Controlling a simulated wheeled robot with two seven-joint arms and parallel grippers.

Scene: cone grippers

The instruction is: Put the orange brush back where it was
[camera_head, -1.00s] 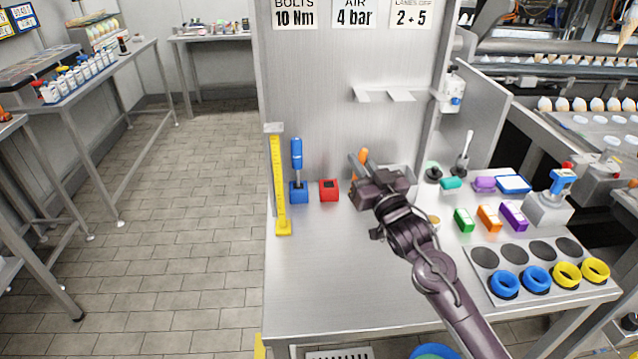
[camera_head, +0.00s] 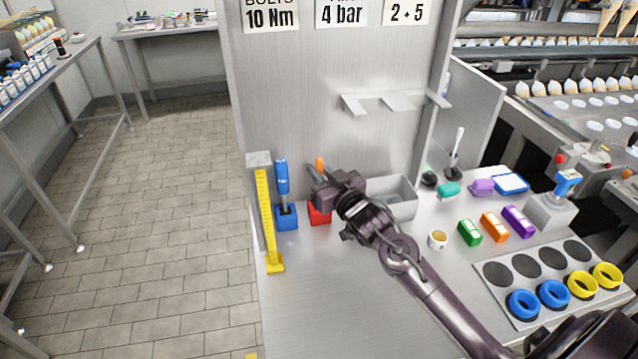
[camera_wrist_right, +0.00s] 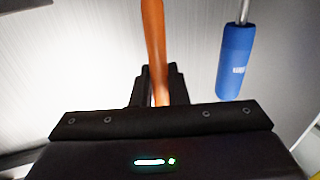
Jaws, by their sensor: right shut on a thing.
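The orange brush (camera_head: 319,162) shows as a slim orange handle, upright, its tip just above my right gripper in the head view. In the right wrist view the handle (camera_wrist_right: 153,40) runs down between the two fingers. My right gripper (camera_head: 322,178) is shut on it. The lower end of the brush is hidden behind the gripper. The gripper is over or in front of the red holder (camera_head: 319,213), partly covering it; I cannot tell whether the brush touches the holder. My left gripper is not in view.
A blue-handled tool (camera_head: 282,177) stands in a blue holder (camera_head: 286,217) close to the left, also seen in the right wrist view (camera_wrist_right: 235,60). A yellow upright gauge (camera_head: 266,220) is further left. A grey bin (camera_head: 402,208) is to the right. The bench front is clear.

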